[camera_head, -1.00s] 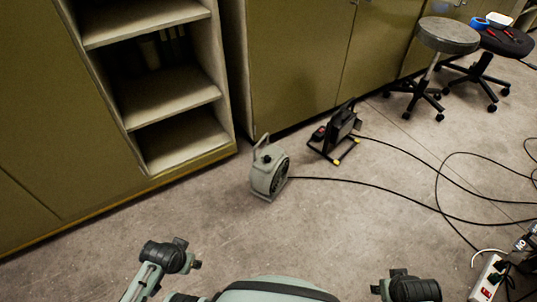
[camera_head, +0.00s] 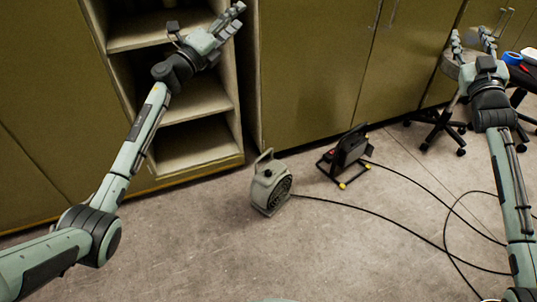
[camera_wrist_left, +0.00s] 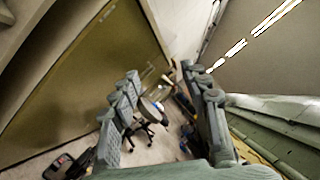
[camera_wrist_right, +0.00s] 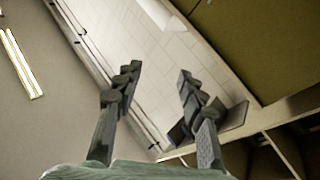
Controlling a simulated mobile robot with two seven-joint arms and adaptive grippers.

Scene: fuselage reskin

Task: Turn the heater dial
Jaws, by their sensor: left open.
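A small grey-green fan heater (camera_head: 270,186) stands on the floor in front of the cabinets in the head view. It has a carry handle on top and a dark round grille on its right side. A small dark spot near its top may be the dial; it is too small to tell. My left gripper (camera_head: 231,19) is raised in front of the open shelves, up and to the left of the heater, open and empty. My right gripper (camera_head: 473,40) is raised at the upper right, far from the heater. Its fingers (camera_wrist_right: 157,72) are apart and empty in the right wrist view.
A black floor lamp-like unit (camera_head: 348,152) on a yellow-footed stand is right of the heater. Black cables (camera_head: 400,220) run across the floor to the right. Open shelves (camera_head: 190,135) and green cabinets (camera_head: 310,70) line the back. The floor before the heater is clear.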

